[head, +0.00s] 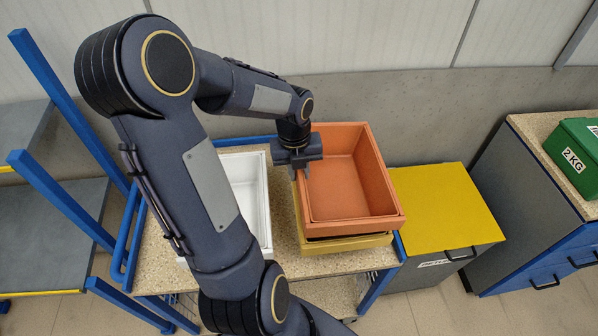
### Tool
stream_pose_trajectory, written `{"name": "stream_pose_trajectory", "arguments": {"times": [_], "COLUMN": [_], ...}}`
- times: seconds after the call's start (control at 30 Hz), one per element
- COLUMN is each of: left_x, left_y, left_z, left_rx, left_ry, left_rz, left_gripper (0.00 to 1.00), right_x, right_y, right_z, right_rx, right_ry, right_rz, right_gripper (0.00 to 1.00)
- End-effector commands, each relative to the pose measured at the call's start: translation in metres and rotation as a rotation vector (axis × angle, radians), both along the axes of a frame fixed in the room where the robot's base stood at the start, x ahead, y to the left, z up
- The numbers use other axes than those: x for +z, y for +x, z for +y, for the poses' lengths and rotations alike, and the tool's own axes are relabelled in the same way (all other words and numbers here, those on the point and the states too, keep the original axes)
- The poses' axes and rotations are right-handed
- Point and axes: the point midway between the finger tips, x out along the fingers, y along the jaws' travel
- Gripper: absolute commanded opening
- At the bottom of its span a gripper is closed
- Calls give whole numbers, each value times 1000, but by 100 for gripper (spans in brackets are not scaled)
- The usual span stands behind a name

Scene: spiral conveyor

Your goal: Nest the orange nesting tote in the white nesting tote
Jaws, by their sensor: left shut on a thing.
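The orange nesting tote (352,188) is at the middle of the head view, on top of a yellow tote (347,244); I cannot tell whether it rests on it or is just above it. My left gripper (301,168) is shut on the orange tote's left wall. The white nesting tote (254,199) stands on the speckled table to the left, empty where it shows. My left arm covers its left part. My right gripper is not in view.
The speckled table (163,262) has a blue frame. A yellow-topped cabinet (446,207) stands to the right. A green box (578,152) sits on the counter at far right. Blue-posted shelves (58,215) are at left, and a grey wall (407,118) is behind.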

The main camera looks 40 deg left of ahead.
Motion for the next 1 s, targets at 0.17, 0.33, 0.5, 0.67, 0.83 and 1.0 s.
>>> {"name": "stream_pose_trajectory", "arguments": {"times": [0.17,0.33,0.5,0.67,0.83,1.0], "left_x": [8,13,13,17,24,31], "left_y": [1,1,0,0,0,0], "left_z": [0,0,0,0,0,0], "left_rx": [0,0,0,0,1,1], "left_ry": [1,0,0,0,-1,-1], "left_rz": [-3,-4,-2,-2,-2,-2], "left_gripper": [0,0,0,0,0,0], "right_x": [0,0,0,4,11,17], "right_y": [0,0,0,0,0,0], "right_z": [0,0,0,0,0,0], "right_rx": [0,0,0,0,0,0], "right_ry": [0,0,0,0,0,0], "right_rz": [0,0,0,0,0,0], "right_gripper": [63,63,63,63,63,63]}}
